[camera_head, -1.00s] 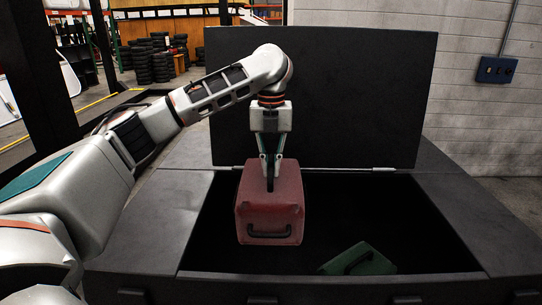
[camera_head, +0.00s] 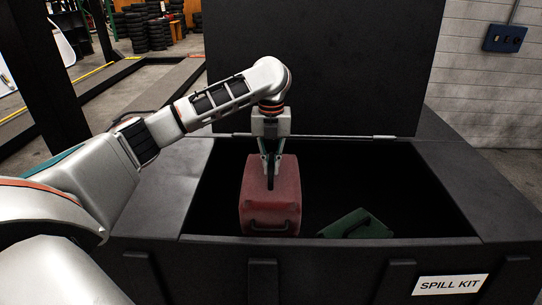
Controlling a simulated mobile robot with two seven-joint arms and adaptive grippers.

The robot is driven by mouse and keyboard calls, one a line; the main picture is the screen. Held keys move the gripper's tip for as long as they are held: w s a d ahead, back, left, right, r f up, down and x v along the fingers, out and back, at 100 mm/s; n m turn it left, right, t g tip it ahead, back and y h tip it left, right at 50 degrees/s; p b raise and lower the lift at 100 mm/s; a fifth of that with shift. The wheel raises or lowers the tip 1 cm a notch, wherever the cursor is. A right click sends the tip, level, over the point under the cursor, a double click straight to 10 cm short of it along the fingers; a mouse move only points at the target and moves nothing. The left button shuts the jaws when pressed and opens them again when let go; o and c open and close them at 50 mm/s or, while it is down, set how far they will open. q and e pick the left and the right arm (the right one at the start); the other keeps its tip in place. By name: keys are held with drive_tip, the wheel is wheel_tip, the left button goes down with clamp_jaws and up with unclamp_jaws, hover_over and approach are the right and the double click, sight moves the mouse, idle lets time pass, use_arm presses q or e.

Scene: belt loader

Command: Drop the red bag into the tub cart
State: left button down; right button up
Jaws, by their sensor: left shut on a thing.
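The red bag (camera_head: 271,205) hangs upright from my left gripper (camera_head: 270,168), which is shut on its top handle. The bag is over the open mouth of a large black bin (camera_head: 165,265) with its lid raised, its lower end near the front rim in the picture. Whether it touches anything below is hard to tell. A green bag (camera_head: 352,224) lies tilted inside the bin to the right of the red bag. My right gripper is not in view. No thing in view is clearly a tub cart; the bin bears a "SPILL KIT" label (camera_head: 449,285).
The raised black lid (camera_head: 330,70) stands upright behind the opening. A pale block wall (camera_head: 470,90) with a blue switch box (camera_head: 504,38) is at the right. A dark post (camera_head: 40,80) stands at the left, with stacked tires (camera_head: 148,33) far behind.

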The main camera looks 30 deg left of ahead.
use_arm(q)
drive_tip(key=shift+f, duration=1.85)
drive_tip(key=c, duration=2)
unclamp_jaws()
drive_tip(key=shift+c, duration=0.2)
drive_tip(key=shift+s+f, duration=0.1)
drive_tip(key=shift+f, duration=0.15)
wheel_tip(320, 180, up, 12)
drive_tip(key=shift+r, duration=0.2)
